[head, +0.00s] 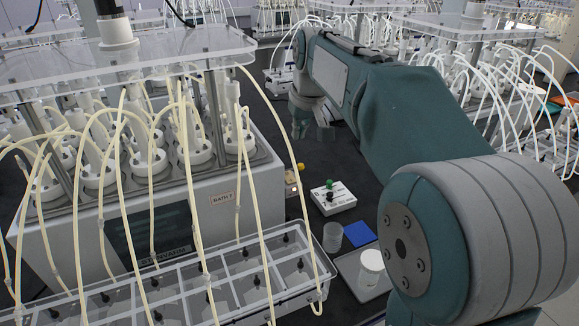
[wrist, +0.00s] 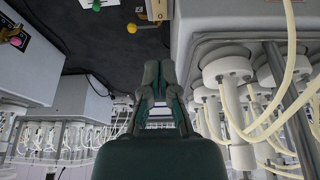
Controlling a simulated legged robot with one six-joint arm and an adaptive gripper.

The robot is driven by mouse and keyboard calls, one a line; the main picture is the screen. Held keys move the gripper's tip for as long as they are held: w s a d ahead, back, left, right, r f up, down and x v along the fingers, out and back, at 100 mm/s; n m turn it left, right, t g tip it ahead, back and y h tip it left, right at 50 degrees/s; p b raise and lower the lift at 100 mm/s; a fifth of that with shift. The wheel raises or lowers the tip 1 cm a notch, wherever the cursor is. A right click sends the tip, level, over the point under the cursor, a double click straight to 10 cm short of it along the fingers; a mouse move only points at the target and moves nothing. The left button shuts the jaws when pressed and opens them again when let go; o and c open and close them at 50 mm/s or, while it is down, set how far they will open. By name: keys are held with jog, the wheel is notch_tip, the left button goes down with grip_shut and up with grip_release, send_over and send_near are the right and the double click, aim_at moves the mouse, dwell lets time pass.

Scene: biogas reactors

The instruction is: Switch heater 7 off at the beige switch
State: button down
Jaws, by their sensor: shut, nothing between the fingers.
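A small beige box (head: 291,178) with a yellow knob and a small orange light sits on the dark bench, close to the right side of the grey bath labelled "BATH 7" (head: 222,199). In the wrist view the beige box (wrist: 157,9) is at the top edge, partly cut off, with the yellow knob (wrist: 132,28) beside it. The position of the switch cannot be made out. My gripper (head: 312,133) hangs beyond the beige box in the head view, apart from it. In the wrist view my gripper (wrist: 158,66) is shut and empty, its fingers below the box in the picture.
A white box (head: 333,197) with green and black knobs stands nearer on the bench. A clear cup (head: 333,237), a blue pad (head: 360,234) and a white-lidded jar (head: 371,267) are close by. Tubes hang over a bottle rack (head: 190,288). More baths line both sides.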

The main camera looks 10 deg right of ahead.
aim_at(289, 172)
jog(key=shift+w+d+f, duration=0.1)
jog(key=shift+w+f, duration=0.1)
jog(key=shift+w, duration=1)
jog(key=x, duration=0.9)
jog(key=s+x, duration=0.1)
jog(key=x, duration=0.4)
jog(key=shift+f, duration=0.2)
